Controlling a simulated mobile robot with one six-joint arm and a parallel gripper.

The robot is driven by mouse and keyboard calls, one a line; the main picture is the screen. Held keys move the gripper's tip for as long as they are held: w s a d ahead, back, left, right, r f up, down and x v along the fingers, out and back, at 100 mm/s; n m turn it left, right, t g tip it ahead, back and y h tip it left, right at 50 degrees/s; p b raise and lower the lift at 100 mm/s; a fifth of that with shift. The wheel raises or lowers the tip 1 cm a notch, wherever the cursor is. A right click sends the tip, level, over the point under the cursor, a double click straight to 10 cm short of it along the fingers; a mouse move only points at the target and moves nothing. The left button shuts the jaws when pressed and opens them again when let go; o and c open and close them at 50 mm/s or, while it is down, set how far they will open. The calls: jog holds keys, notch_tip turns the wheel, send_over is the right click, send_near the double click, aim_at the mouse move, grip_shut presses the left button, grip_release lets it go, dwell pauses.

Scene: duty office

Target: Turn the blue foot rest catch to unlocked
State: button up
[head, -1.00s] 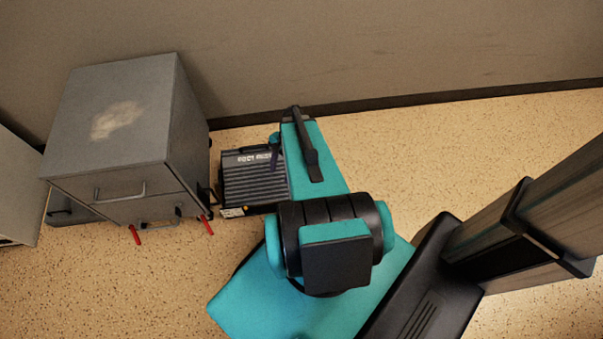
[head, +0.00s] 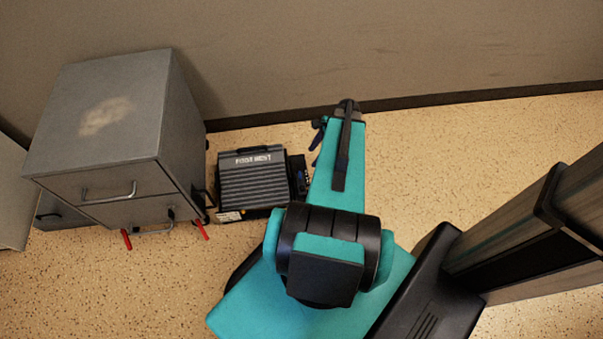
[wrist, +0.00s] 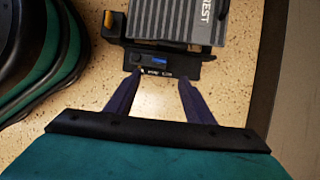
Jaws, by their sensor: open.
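The grey ribbed foot rest (head: 255,183) sits on the floor beside the grey cabinet, with lettering along its back edge. In the wrist view its ribbed top (wrist: 170,20) is at the top of the picture. A black side panel there carries the small blue catch (wrist: 159,62), with tiny white lettering below it that I cannot read. My gripper (wrist: 160,82) is open and empty, its two dark purple fingers pointing at this panel, one on each side of the catch. In the head view my gripper (head: 318,142) is to the right of the foot rest, partly hidden by my arm.
A grey cabinet (head: 105,115) with drawer handles and red feet stands left of the foot rest. The wall (head: 400,50) runs behind. Speckled floor (head: 450,150) is clear to the right. A small yellow part (wrist: 112,22) shows at the foot rest's corner.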

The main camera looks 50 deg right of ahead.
aim_at(300, 174)
jog(key=b+x, duration=0.3)
jog(key=x, duration=1.1)
jog(key=shift+d, duration=0.1)
jog(key=shift+s, duration=0.1)
jog(key=c, duration=1)
jog(key=shift+c, duration=0.2)
